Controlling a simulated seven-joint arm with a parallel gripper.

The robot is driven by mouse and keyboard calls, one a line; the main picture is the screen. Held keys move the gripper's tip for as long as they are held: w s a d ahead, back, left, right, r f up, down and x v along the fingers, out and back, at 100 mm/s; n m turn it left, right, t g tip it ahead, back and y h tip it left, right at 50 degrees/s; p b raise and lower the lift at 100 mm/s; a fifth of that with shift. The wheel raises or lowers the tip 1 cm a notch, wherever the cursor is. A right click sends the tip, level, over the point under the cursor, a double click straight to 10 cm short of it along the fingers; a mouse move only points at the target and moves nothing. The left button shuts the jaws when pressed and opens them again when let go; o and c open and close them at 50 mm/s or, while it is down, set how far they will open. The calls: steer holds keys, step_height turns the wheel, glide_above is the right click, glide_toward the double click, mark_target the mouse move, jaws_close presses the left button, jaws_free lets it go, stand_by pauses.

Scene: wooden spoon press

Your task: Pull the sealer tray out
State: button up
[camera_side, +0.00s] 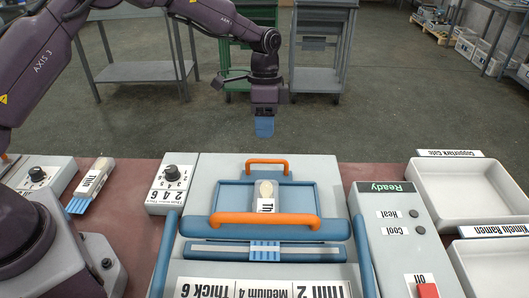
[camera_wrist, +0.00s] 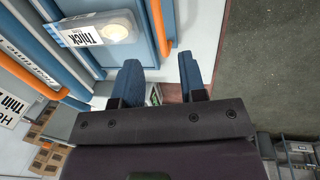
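The blue sealer tray (camera_side: 228,195) lies flat in the grey sealer, with a small orange handle (camera_side: 267,162) at its far edge. A pale mould (camera_side: 265,205) with a light oval on top rests on the tray; its label reads "Thick" in the wrist view (camera_wrist: 95,30). A longer orange bar (camera_side: 265,219) crosses the near side of the tray. My gripper (camera_side: 264,127) hangs fingers down, above and beyond the small handle, apart from it. In the wrist view its blue fingers (camera_wrist: 159,76) are spread and empty, and the small handle (camera_wrist: 160,28) passes close by them.
Two white bins (camera_side: 468,190) (camera_side: 490,268) are farther right. A thin mould (camera_side: 91,184) and a dial box (camera_side: 171,184) stand left. Open floor lies beyond the table.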

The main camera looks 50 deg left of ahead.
steer(key=f, duration=0.5)
steer(key=s+d+f, duration=0.1)
steer(key=f, duration=0.1)
steer(key=shift+f, duration=0.15)
jaws_close()
